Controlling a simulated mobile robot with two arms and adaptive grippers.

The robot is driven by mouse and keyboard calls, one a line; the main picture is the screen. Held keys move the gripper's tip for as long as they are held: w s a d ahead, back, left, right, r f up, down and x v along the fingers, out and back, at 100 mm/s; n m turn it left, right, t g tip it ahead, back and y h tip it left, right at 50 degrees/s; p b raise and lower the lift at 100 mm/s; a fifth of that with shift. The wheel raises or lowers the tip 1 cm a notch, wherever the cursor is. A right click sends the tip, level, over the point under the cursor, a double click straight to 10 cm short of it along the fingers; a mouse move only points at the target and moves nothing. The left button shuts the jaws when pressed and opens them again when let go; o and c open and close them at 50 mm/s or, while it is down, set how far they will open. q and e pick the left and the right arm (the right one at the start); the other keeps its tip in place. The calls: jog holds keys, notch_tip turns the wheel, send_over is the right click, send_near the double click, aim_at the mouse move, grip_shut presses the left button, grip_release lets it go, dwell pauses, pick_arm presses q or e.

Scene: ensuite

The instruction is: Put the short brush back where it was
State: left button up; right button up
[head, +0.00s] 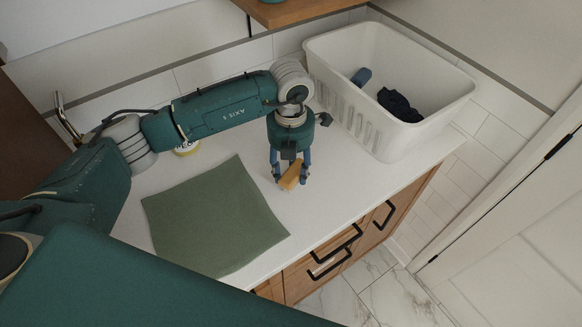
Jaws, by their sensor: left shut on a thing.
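My left gripper (290,180) points down over the white counter, to the right of the green mat. It is shut on a small tan wooden thing, which I take to be the short brush (290,175). The brush is tilted between the fingers, and the fingers hide part of it. It is low over the counter; I cannot tell whether it touches the surface. My right gripper is not in view.
A green mat (215,215) lies on the counter (320,200). A white bin (385,140) at the back right holds a blue thing (362,77) and a dark cloth (399,105). A round yellowish thing (186,149) sits behind my arm. A wooden shelf (290,10) hangs above.

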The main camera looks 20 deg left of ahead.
pick_arm(q)
jog(key=shift+f, duration=0.3)
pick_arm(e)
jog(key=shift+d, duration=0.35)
pick_arm(q)
jog(key=shift+f, duration=0.2)
jog(key=o, duration=1.1)
jog(key=shift+r, duration=0.1)
jog(key=shift+o, duration=0.2)
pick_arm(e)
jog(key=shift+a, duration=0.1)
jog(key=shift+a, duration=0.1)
